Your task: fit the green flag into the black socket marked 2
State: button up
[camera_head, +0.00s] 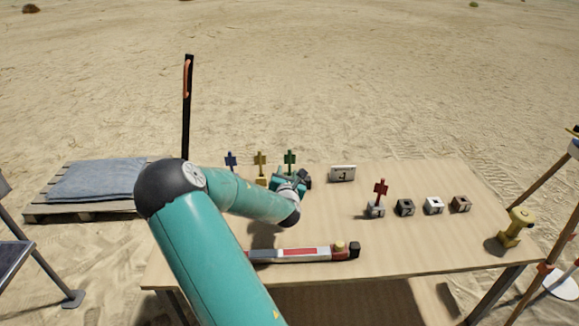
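The green flag (290,158) stands upright at the right end of a row of flags near the table's back left. Its lower part is hidden behind my gripper. My gripper (295,181) is right at the green flag's lower end; whether its fingers are open or touch the flag cannot be made out. The black socket (405,207) is a small block with a dark opening on top, in the row of sockets at the right of the table. It looks empty, and its number is too small to read surely.
A blue flag (231,160) and a yellow flag (260,159) stand left of the green one. A red flag (381,190) stands in the socket left of the black one. White (433,205) and brown (460,204) sockets follow. A white sign (342,174) stands behind; a red-and-white tool (300,253) lies in front.

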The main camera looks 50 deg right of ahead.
aim_at(290, 152)
jog(key=w+d+n, duration=0.1)
jog(key=w+d, duration=0.2)
jog(key=d, duration=0.1)
jog(key=w+d+n+t, duration=0.1)
jog(key=w+d+n, duration=0.1)
jog(key=d, duration=0.2)
jog(key=w+d+n, duration=0.1)
jog(key=w+d, duration=0.2)
jog(key=d, duration=0.1)
jog(key=shift+w+d+r, duration=0.1)
jog(key=shift+w+r, duration=0.05)
jog(key=shift+w, duration=0.2)
grip_shut()
